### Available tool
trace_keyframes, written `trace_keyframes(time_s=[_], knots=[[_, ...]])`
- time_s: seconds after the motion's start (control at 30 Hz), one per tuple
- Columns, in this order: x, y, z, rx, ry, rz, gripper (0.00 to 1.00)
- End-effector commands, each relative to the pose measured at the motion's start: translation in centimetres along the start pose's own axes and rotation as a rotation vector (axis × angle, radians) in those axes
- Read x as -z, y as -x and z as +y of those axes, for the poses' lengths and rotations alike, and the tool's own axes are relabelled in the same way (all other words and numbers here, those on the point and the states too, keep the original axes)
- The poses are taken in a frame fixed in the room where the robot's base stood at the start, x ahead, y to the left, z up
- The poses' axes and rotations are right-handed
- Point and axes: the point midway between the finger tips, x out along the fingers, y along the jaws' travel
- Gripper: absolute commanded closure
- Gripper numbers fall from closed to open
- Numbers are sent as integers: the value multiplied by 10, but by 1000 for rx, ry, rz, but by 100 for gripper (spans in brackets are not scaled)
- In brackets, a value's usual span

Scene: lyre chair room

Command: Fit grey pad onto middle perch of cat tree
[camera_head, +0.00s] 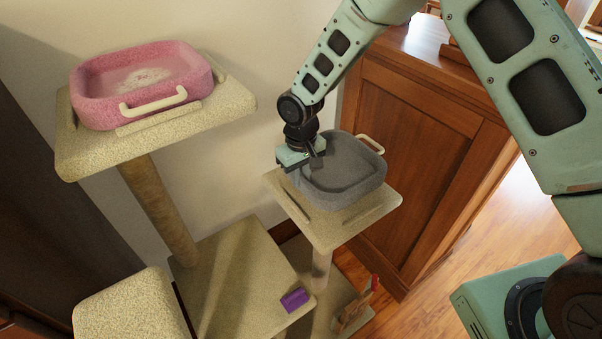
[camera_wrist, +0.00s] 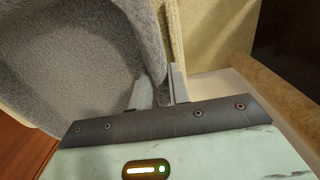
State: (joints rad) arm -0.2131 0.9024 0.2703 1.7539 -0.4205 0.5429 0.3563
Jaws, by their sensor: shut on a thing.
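The grey pad (camera_head: 340,172), a padded bed with raised sides and a cream handle (camera_head: 371,144) at its far right, is at the middle perch (camera_head: 332,231) of the cat tree. It looks slightly turned relative to the perch; whether it rests fully on it I cannot tell. My gripper (camera_head: 316,158) is at the pad's left side, shut on it. In the wrist view the grey pad (camera_wrist: 75,65) fills the left, and my gripper's fingers (camera_wrist: 160,88) close around its edge. The pad's underside is hidden.
A pink pad (camera_head: 140,83) with a cream handle lies on the higher left perch (camera_head: 85,150). A purple block (camera_head: 294,300) lies on a lower platform (camera_head: 235,275). A wooden cabinet (camera_head: 420,150) stands close behind and right of the middle perch. Wood floor (camera_head: 470,215) is free at right.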

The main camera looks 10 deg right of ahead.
Motion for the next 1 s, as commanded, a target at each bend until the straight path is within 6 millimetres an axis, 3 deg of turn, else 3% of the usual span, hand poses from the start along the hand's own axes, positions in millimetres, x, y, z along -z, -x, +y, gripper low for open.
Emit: trace_keyframes(time_s=[0.53, 1.0], knots=[[0, -44, 0, -1, 1, 1, 100], [0, -49, 0, 0, 0, 1, 100]])
